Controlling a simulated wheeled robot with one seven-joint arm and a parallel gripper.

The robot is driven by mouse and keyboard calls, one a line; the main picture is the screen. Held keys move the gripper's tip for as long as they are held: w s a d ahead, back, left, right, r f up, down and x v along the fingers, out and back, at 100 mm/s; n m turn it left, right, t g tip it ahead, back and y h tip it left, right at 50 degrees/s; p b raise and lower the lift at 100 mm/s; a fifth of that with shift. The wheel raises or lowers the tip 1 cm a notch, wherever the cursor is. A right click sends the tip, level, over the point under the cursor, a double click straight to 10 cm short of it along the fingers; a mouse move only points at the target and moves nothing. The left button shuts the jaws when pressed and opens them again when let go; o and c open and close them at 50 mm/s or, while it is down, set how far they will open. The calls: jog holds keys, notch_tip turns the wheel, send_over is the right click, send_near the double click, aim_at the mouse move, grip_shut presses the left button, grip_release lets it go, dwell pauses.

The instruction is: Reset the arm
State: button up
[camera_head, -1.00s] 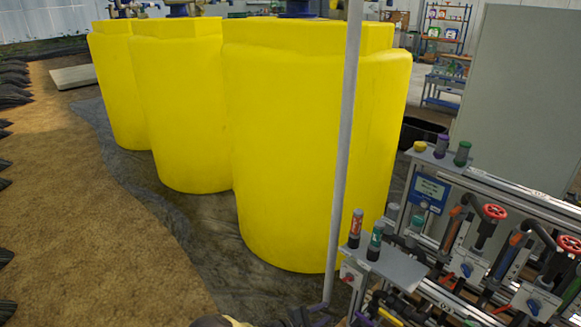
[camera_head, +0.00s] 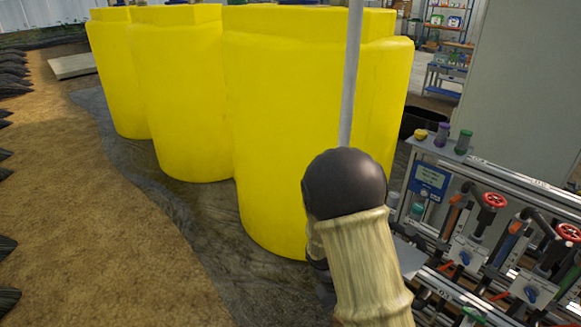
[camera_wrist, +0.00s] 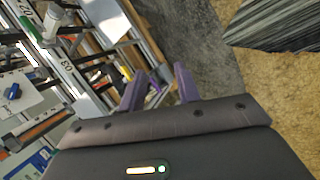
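My gripper (camera_wrist: 159,82) shows in the wrist view. Its two purple fingers stand apart, and I see nothing held between them. Below and beyond the fingers are the skid's rails and the brown ground. In the head view my arm, in a beige sleeve with a dark rounded joint, rises in front of the yellow tank (camera_head: 290,130) and the skid. My gripper is not visible in that view.
The skid frame (camera_head: 540,185) at right carries red handwheels (camera_head: 494,200) and a blue-labelled box (camera_head: 430,180). A shelf there holds yellow, purple and green-capped pieces (camera_head: 463,142). A grey pole (camera_head: 352,70) stands before the tanks. Open brown ground (camera_head: 110,230) lies at left.

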jog(key=s+r+m+t+y, duration=0.45)
jog(key=s+r, duration=0.35)
jog(key=r, duration=0.5)
notch_tip(320, 180, up, 22)
jog(key=p, duration=2.2)
jog(key=shift+d+r+n+p, duration=0.15)
jog(key=shift+n+p, duration=0.2)
jog(key=shift+g, duration=0.25)
